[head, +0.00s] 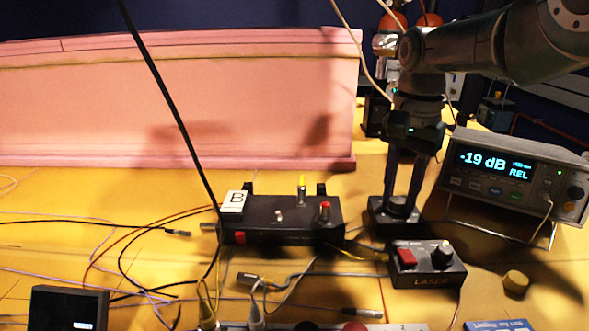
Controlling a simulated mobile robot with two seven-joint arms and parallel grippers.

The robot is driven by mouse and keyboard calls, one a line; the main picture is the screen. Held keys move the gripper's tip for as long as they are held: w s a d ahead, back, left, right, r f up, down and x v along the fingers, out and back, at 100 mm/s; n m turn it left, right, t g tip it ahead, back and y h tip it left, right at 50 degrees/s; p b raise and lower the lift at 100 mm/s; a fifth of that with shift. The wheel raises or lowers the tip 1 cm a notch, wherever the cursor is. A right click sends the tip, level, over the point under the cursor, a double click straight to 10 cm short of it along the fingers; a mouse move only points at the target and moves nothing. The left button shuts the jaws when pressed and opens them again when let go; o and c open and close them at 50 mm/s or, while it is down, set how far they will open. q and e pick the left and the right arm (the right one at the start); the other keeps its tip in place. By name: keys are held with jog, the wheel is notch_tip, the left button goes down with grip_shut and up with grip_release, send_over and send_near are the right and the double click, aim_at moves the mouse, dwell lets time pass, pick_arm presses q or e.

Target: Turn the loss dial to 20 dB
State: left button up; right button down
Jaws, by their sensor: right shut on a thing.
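My right gripper (400,196) comes down from the upper right with its two fingers pointing down. It is shut on a dark knob, which I take to be the loss dial (398,207), on top of a small black box (380,222). The fingers cover much of the knob, and its markings cannot be read. The meter (512,172) at the right shows "-19 dB" and "REL" on its lit screen. My left gripper is not in view.
A black box marked B (290,226) with small knobs stands left of the dial. A box labelled LASER (427,266) with a red switch stands in front of it. Cables cross the yellow surface. A pink foam wall (200,100) closes the back left.

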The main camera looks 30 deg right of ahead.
jog(key=shift+r+m, duration=0.1)
jog(key=shift+m, duration=1)
jog(key=c, duration=0.6)
grip_release()
